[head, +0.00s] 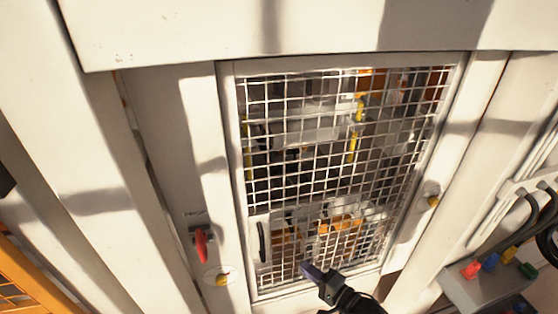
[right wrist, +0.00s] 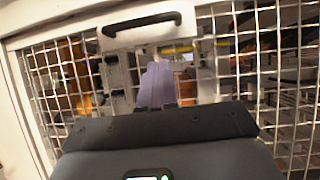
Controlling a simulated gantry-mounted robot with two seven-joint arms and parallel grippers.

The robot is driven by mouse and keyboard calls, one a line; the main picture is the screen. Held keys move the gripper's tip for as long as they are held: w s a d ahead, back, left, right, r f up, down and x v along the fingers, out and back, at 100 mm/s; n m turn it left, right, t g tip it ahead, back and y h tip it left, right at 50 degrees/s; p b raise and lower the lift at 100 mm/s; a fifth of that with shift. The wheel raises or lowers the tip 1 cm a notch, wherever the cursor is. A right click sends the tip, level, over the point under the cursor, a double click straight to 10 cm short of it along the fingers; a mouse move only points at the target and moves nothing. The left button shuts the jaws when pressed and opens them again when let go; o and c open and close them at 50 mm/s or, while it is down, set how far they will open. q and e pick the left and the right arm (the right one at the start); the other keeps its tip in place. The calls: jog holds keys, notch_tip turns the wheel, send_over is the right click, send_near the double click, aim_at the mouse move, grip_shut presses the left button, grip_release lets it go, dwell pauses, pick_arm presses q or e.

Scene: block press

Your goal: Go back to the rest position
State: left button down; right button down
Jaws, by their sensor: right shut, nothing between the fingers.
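My right gripper (head: 312,272) is in front of the lower part of a wire mesh door (head: 300,185). Its purple fingers (right wrist: 155,88) are shut together with nothing between them. The door's black handle (head: 262,242) is to the left of the gripper in the head view. In the right wrist view the handle (right wrist: 142,24) shows beyond the fingertips, apart from them. The door looks closed in its white frame. My left gripper is not in view.
A red switch handle (head: 201,246) and a yellow button (head: 222,280) are left of the door. Another yellow button (head: 433,201) is on the right post. A grey box with coloured plugs (head: 490,275) is at the lower right. Machinery shows behind the mesh.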

jog(key=s+f+g+h+p, duration=0.15)
jog(key=s+f, duration=0.25)
jog(key=s, duration=0.5)
jog(key=s+f+g+h+p, duration=0.15)
jog(key=s+f, duration=0.35)
jog(key=s, duration=0.5)
jog(key=s+d+r+n+g+h, duration=0.3)
jog(key=s+d+r+n+h, duration=0.1)
jog(key=s, duration=0.3)
jog(key=s+d+r+n+g+h, duration=0.3)
jog(key=s+d+r+n+h, duration=0.1)
jog(key=s+d+r+n, duration=0.1)
jog(key=s+d+n, duration=0.1)
jog(key=s+n, duration=0.1)
jog(key=s, duration=0.1)
jog(key=shift+s+d+r, duration=0.2)
jog(key=shift+d+r, duration=0.1)
